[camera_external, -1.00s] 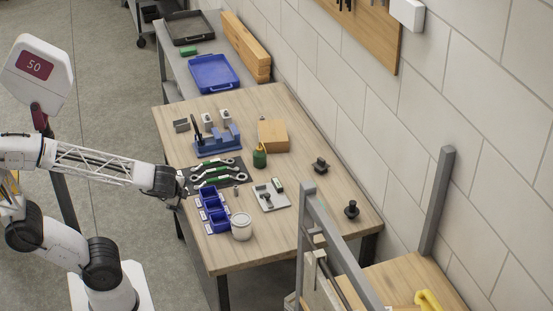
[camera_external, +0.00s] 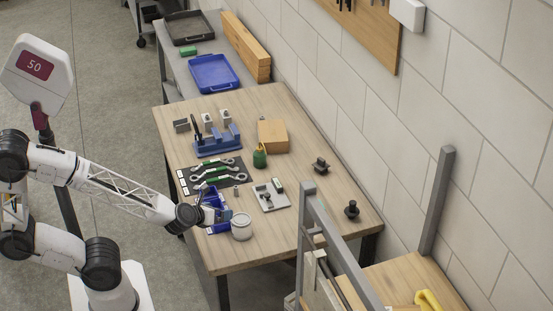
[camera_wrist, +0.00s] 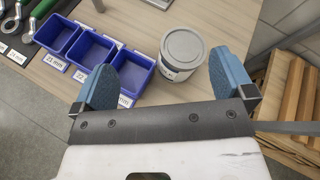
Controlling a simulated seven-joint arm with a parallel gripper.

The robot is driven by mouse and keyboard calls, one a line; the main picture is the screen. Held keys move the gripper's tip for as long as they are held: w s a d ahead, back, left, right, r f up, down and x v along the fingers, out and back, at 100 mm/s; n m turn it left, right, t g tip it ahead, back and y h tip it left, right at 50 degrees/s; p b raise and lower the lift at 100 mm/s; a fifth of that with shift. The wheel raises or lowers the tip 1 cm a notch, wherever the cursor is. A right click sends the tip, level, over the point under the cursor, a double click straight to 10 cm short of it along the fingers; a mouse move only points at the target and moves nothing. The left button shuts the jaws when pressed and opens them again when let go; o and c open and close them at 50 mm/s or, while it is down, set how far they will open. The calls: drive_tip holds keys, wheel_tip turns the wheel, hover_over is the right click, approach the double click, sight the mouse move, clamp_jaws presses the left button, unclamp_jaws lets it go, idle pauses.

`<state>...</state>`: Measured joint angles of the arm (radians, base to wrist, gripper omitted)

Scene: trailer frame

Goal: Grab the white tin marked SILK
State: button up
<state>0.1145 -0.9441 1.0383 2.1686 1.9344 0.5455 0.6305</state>
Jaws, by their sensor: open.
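A white tin (camera_external: 241,229) with a grey lid stands upright near the front edge of the wooden table. In the wrist view the tin (camera_wrist: 181,52) lies ahead of and between my blue fingertips, nearer the right one. Any marking on its side is too small to read. My gripper (camera_external: 222,216) is open and empty, just left of the tin in the external view. It also shows in the wrist view (camera_wrist: 164,78), its two fingers spread wide. I cannot tell whether a finger touches the tin.
Blue bins (camera_wrist: 123,72) sit directly left of the tin, close to my left finger. Wrenches lie on a black mat (camera_external: 238,176). A grey tray (camera_external: 270,203) lies behind the tin. A grey metal frame (camera_external: 318,216) rises to the right.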

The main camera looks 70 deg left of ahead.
sight(242, 217)
drive_tip(key=d+f+m, duration=0.1)
drive_tip(key=w+f+m+h, duration=0.1)
drive_tip(key=m, duration=0.1)
drive_tip(key=d+f+m+t, duration=0.1)
drive_tip(key=shift+w+d+f+m+h, duration=0.25)
drive_tip(key=shift+d+f+m+h, duration=0.05)
drive_tip(key=shift+d+m, duration=0.1)
drive_tip(key=shift+a, duration=0.1)
drive_tip(key=shift+x, duration=1.3)
drive_tip(key=shift+x, duration=2.6)
drive_tip(key=shift+a, duration=0.1)
drive_tip(key=c, duration=1.1)
drive_tip(key=shift+o, duration=0.2)
drive_tip(key=shift+r, duration=0.1)
